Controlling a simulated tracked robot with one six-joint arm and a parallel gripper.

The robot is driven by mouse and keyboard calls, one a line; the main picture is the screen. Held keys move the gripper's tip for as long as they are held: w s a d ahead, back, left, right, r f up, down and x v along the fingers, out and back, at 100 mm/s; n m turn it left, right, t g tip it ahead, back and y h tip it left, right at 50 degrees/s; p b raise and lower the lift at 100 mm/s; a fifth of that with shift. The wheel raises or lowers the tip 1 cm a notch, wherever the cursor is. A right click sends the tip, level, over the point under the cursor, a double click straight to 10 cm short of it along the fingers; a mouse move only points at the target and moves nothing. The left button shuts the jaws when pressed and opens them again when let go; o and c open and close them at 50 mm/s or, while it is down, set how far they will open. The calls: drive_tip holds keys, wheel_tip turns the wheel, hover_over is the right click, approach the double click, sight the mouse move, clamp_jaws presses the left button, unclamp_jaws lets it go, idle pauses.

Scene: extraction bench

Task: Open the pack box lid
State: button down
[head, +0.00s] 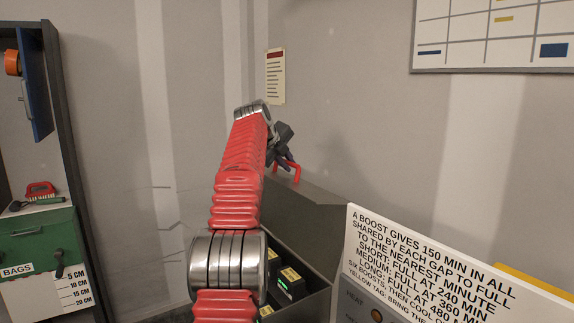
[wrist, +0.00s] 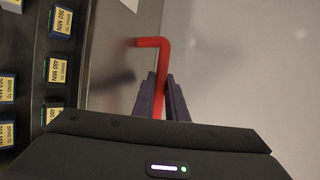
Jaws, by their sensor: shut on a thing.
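The pack box (head: 318,302) stands in front of me with its top uncovered, and several dark packs (head: 291,283) show inside. Its grey lid (head: 310,212) is raised and tilted up at the far side of the box. A red bent handle (wrist: 152,43) stands at the lid's edge; it also shows in the head view (head: 294,168). My gripper (wrist: 162,97) is shut on the red handle, with one dark finger on each side of it. My red arm hides part of the box and lid in the head view.
A white sign board (head: 440,270) stands close at the right front. A green cabinet drawer (head: 38,240) and an open blue door (head: 36,85) are at the left. The grey wall (head: 350,110) rises behind the box. In the wrist view, packs (wrist: 60,70) with printed labels line the left.

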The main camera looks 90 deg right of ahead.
drive_tip(key=c, duration=1.8)
unclamp_jaws()
drive_tip(key=shift+o, duration=0.2)
drive_tip(key=v, duration=1.3)
drive_tip(key=shift+a+r, duration=0.15)
drive_tip(key=shift+a, duration=0.2)
drive_tip(key=shift+w, duration=0.1)
